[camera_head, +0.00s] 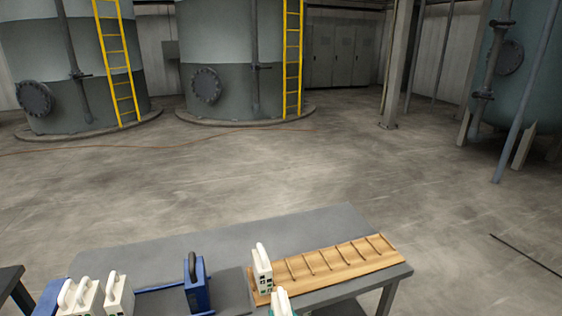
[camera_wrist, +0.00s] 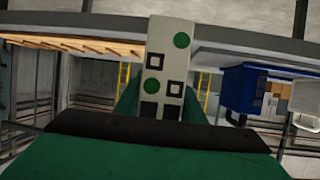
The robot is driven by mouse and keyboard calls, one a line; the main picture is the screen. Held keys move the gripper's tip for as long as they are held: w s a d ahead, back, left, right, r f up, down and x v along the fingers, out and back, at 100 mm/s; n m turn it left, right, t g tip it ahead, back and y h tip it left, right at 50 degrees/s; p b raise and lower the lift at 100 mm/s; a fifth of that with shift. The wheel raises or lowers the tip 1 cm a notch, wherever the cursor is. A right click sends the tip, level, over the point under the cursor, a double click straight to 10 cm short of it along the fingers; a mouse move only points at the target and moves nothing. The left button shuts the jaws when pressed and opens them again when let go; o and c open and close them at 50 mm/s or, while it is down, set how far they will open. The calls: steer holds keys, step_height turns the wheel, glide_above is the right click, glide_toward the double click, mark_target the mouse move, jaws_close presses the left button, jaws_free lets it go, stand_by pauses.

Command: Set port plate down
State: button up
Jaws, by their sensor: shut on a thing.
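A white port plate with green discs and black squares (camera_wrist: 168,58) is between the green fingers of my gripper (camera_wrist: 158,100) in the wrist view. My gripper is shut on it. In the head view a white plate top with a green tint (camera_head: 280,299) shows at the bottom edge, in front of the wooden slotted rack (camera_head: 345,262); this appears to be the held plate, and its lower part is cut off. Another white plate (camera_head: 262,268) stands upright at the rack's left end. The rack's other slots look empty.
The grey table (camera_head: 240,235) also bears a blue plate with a dark handle (camera_head: 197,283) and white plates (camera_head: 118,292) at the left. A blue object (camera_wrist: 258,88) shows at the right of the wrist view. Tanks and a steel column stand well behind, with open floor between.

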steer(key=s+f+m+h, duration=0.1)
steer(key=s+f, duration=0.3)
steer(key=f, duration=0.8)
steer(key=s+f+m+h, duration=0.1)
steer(key=s+f, duration=0.4)
steer(key=f, duration=0.8)
steer(key=shift+a+f+h, duration=0.15)
steer(key=shift+f+h, duration=0.15)
